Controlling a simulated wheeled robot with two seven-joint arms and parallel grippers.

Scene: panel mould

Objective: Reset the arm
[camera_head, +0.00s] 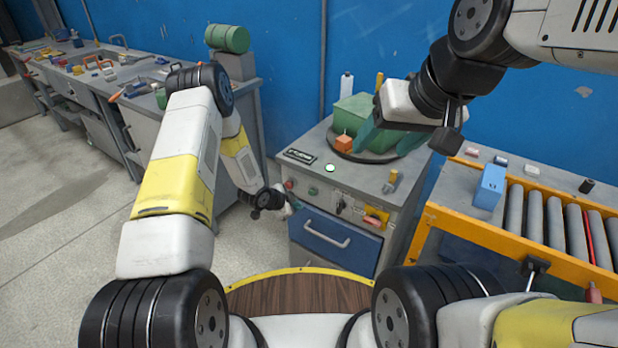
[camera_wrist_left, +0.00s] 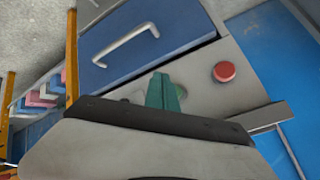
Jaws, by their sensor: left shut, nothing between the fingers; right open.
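My left arm reaches from the left in the head view. Its gripper (camera_head: 292,206) hangs in front of the grey cabinet's (camera_head: 300,172) upper left front corner. In the left wrist view its teal fingers (camera_wrist_left: 164,92) are together with nothing between them, in front of the cabinet's panel. Whether the right fingers touch anything is unclear.
A blue drawer (camera_head: 325,240) with a light handle is in the cabinet front; a red button (camera_wrist_left: 224,72) shows in the left wrist view. A roller conveyor (camera_head: 535,222) with a yellow frame and blue box (camera_head: 490,187) stands right. A workbench (camera_head: 140,70) is at left; the floor before it is clear.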

